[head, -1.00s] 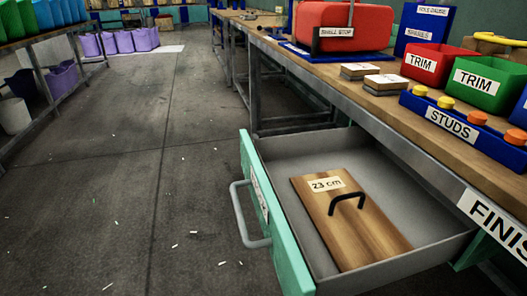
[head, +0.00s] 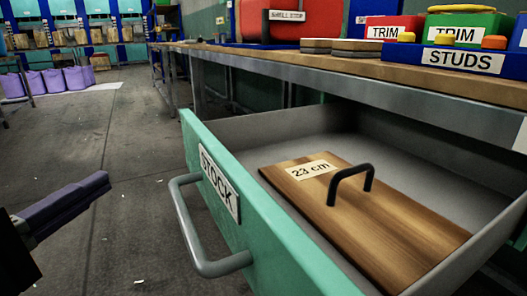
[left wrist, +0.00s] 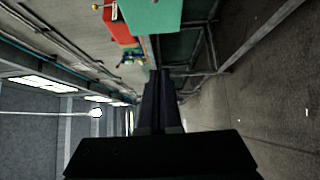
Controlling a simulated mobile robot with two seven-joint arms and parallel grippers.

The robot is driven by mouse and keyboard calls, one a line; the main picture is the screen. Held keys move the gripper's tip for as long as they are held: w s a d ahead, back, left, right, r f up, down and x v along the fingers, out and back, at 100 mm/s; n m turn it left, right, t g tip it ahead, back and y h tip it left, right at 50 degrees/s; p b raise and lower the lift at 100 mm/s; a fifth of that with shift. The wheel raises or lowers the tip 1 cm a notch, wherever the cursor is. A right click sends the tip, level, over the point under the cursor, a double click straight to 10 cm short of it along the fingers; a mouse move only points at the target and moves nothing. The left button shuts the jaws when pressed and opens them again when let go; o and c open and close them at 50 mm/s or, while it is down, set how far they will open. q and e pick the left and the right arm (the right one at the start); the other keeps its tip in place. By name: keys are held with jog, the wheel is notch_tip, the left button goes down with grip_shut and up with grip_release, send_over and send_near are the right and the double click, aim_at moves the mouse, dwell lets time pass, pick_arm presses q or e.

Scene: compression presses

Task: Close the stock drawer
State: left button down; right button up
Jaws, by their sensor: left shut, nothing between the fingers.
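The stock drawer (head: 275,225) stands pulled out from under the workbench in the head view. Its green front carries a STOCK label (head: 219,184) and a grey bar handle (head: 200,232). A wooden board (head: 385,222) marked 23 cm, with a black handle, lies inside. My left gripper (head: 105,182) is shut and empty, left of the drawer front and apart from the handle. In the left wrist view the gripper (left wrist: 160,80) points ahead, with a green panel (left wrist: 152,15) at the top that looks like the drawer front. My right gripper is not in view.
The workbench (head: 330,62) above the drawer holds a STUDS rack (head: 465,62), red and green TRIM bins and stacked plates (head: 355,48). Purple bins (head: 55,82) stand at the back left. The floor (head: 110,125) left of the drawer is clear.

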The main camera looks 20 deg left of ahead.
pick_arm(q)
jog(key=w+d, duration=0.2)
jog(key=w, duration=0.9)
jog(key=shift+w, duration=0.2)
jog(key=shift+d, duration=0.1)
